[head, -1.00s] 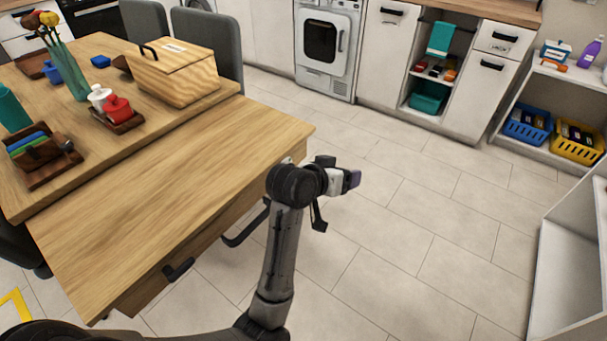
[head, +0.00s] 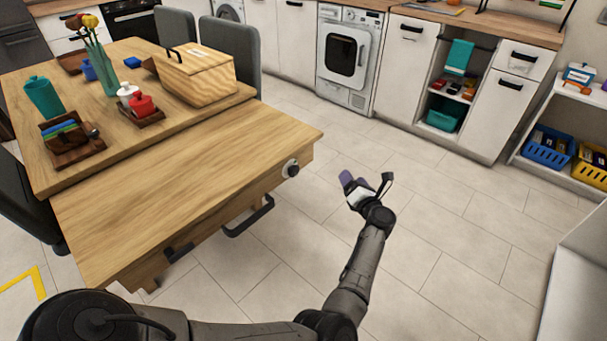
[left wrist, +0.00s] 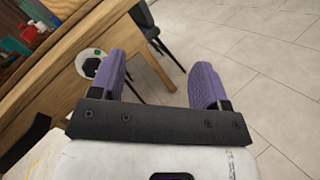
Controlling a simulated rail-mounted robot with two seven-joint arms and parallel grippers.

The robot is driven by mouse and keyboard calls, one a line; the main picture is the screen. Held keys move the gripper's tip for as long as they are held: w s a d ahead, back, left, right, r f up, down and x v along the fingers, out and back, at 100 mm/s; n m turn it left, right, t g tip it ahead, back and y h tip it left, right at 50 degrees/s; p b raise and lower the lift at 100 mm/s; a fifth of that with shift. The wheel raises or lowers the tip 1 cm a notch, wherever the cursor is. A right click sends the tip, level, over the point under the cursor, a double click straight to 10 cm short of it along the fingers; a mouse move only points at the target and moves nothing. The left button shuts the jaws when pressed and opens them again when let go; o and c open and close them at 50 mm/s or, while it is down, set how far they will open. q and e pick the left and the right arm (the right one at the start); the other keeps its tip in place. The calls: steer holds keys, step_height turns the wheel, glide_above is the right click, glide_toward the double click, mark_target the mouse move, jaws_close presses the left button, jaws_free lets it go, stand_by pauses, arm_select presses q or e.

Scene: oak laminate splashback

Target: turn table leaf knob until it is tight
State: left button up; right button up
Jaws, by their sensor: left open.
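The table leaf (head: 185,185) is a light wood slab on the near side of the table. Its knob (head: 290,169) is a round silver and black piece on the leaf's right end. In the left wrist view the knob (left wrist: 90,63) shows as a pale disc with a dark centre, partly covered by the left-hand finger. My left gripper (head: 356,184) is to the right of the knob, apart from it, over the floor. In the left wrist view its purple fingers (left wrist: 160,75) are spread with nothing between them. My right gripper is not seen.
Black handles (head: 250,217) stick out below the leaf's front edge. The tabletop holds a wooden box (head: 195,78), a red pot (head: 142,104), a teal canister (head: 44,97) and a vase of flowers (head: 106,70). Grey chairs (head: 230,47) stand behind. The tiled floor right of the table is clear.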

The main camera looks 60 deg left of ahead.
mark_target(296, 171)
arm_select(q)
steer(key=s+n+g, duration=0.9)
steer(key=n, duration=0.3)
steer(key=b+x, duration=0.1)
steer(key=x, duration=0.3)
steer(key=b+x, duration=0.1)
steer(key=x, duration=0.2)
steer(key=f+b+x, duration=0.1)
steer(key=x, duration=0.3)
steer(key=shift+a, duration=0.35)
steer(key=shift+b+x, duration=0.5)
steer(key=shift+x, duration=0.55)
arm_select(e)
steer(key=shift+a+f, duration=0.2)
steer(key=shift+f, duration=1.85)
arm_select(q)
steer(key=shift+r, duration=0.1)
steer(key=shift+c, duration=0.2)
steer(key=c, duration=0.8)
steer(key=shift+c, duration=0.4)
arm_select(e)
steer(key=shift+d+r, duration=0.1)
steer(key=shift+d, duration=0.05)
